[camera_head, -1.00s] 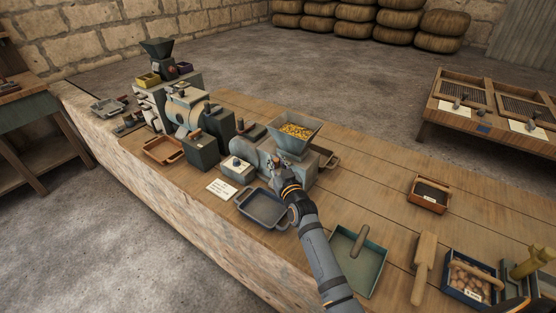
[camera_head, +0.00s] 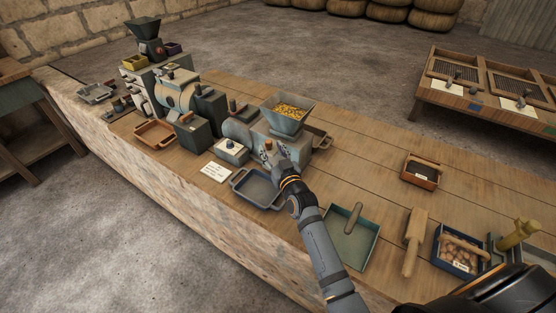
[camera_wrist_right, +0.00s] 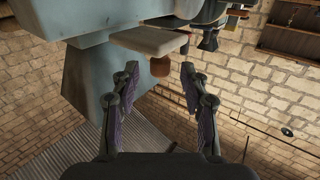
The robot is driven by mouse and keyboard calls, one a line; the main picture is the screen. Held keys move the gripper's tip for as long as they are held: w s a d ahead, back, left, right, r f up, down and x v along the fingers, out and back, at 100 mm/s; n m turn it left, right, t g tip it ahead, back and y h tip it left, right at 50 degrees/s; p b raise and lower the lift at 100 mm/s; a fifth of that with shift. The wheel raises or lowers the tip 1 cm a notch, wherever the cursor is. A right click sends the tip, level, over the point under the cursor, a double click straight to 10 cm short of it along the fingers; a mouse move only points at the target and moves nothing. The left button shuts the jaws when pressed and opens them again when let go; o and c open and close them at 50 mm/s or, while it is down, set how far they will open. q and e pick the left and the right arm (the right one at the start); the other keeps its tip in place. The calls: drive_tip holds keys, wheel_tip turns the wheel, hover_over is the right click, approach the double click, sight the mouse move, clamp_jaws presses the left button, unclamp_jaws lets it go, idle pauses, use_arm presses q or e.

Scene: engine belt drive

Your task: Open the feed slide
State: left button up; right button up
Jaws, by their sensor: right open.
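The grey mill (camera_head: 245,130) on the bench carries a hopper (camera_head: 287,113) filled with yellow grain. Below the hopper, a small brown knob (camera_head: 268,145) shows just beside my right gripper (camera_head: 272,153). In the right wrist view, a flat grey plate (camera_wrist_right: 150,40), which looks like the feed slide, sticks out of the machine with a brown knob (camera_wrist_right: 159,67) at its end. My right gripper (camera_wrist_right: 160,76) is open, its two fingertips on either side of the knob, with visible gaps and no clear contact. My left gripper is not in view.
A blue-grey tray (camera_head: 258,188) lies in front of the mill. A small switch box (camera_head: 231,151) and a white card (camera_head: 215,172) are left of it. A green tray (camera_head: 350,242), a wooden mallet (camera_head: 414,240) and a box of nuts (camera_head: 458,250) lie to the right.

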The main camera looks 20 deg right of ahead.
drive_tip(key=s, duration=0.8)
drive_tip(key=shift+s, duration=0.2)
drive_tip(key=shift+d, duration=0.1)
